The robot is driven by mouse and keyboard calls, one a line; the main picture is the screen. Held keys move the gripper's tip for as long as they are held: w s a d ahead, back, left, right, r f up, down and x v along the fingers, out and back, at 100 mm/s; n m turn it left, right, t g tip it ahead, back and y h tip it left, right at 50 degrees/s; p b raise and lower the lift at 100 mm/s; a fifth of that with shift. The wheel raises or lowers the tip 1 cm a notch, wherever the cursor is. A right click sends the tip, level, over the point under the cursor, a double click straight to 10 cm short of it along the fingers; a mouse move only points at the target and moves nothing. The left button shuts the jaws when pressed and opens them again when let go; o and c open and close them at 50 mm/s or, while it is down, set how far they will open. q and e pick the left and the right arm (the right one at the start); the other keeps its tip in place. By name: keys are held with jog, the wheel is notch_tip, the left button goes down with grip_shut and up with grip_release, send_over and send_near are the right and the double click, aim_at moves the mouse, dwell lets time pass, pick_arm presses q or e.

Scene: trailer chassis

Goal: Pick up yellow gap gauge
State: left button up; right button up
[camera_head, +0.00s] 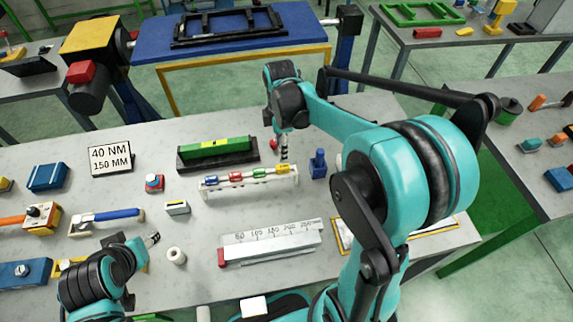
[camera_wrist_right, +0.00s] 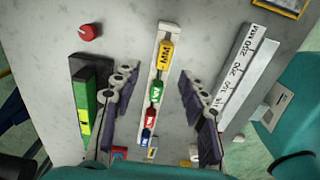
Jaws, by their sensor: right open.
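The yellow gap gauge (camera_head: 282,169) sits at the right end of a white rack (camera_head: 206,191), beside green, red and blue gauges. In the right wrist view the yellow gauge (camera_wrist_right: 166,52) is at the far end of the row, with the green gauge (camera_wrist_right: 157,92) next to it. My right gripper (camera_head: 283,154) is above the rack's right end. In the right wrist view its fingers (camera_wrist_right: 157,73) are open and apart on either side of the rack, holding nothing. My left gripper (camera_head: 150,240) is at the lower left; its jaw state is unclear.
A green block on a black base (camera_head: 215,147) stands behind the rack. A white scale block (camera_head: 270,245) lies in front. A blue fixture (camera_head: 318,164) is close right of the gripper, and a red knob (camera_wrist_right: 89,32) is nearby. Bare table lies between them.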

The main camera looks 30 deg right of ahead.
aim_at(282, 167)
jog(key=f, duration=0.2)
jog(key=f+b, duration=0.1)
jog(key=f, duration=0.1)
jog(key=f+b, duration=0.1)
jog(key=f, duration=0.1)
jog(key=shift+s+a+f, duration=0.15)
jog(key=shift+s+f, duration=0.15)
jog(key=shift+s, duration=0.05)
jog(key=shift+f, duration=0.6)
grip_shut()
